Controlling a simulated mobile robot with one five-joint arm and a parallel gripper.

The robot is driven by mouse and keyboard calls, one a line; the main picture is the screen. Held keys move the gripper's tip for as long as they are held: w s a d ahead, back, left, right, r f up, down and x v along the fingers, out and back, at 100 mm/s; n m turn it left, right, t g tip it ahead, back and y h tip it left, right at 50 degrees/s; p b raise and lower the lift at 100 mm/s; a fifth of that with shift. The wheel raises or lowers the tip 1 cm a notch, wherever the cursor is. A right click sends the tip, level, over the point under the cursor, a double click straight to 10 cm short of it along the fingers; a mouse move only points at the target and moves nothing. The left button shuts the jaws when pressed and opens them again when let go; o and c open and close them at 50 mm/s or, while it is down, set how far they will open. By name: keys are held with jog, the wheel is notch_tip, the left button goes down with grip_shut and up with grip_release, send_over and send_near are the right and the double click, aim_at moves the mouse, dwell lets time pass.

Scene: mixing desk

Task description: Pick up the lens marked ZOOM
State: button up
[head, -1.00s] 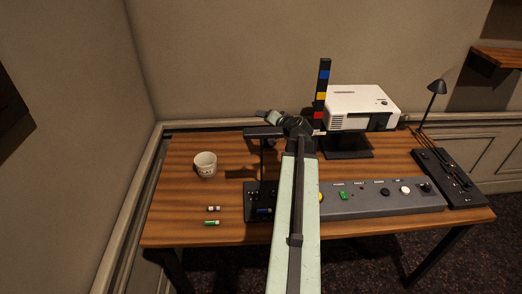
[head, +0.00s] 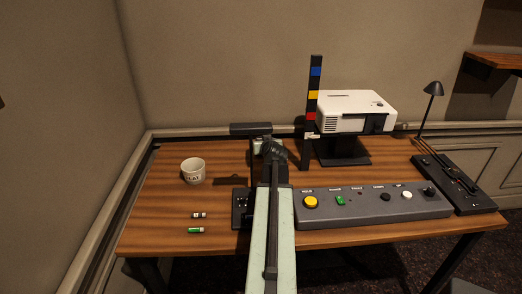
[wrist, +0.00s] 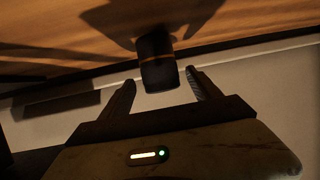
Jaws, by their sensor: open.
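In the wrist view a dark cylinder (wrist: 156,64) with a lens-like shape lies between the two spread fingertips of my gripper (wrist: 160,77). A gap shows on both sides of it, and no marking on it is readable. In the head view my gripper (head: 266,147) is at the back of the desk, mostly hidden behind my arm. No ZOOM label can be read on anything.
A console with buttons (head: 370,205), a white projector (head: 356,111), a colour-banded post (head: 313,105), a slider panel (head: 455,185) and a lamp (head: 434,90) fill the right. A dark holder (head: 240,208) is left of my arm.

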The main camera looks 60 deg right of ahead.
jog(key=b+x, duration=0.1)
jog(key=x, duration=0.3)
jog(key=shift+w+d+f, duration=0.2)
jog(key=shift+w, duration=0.05)
grip_shut()
jog(key=shift+r, duration=0.1)
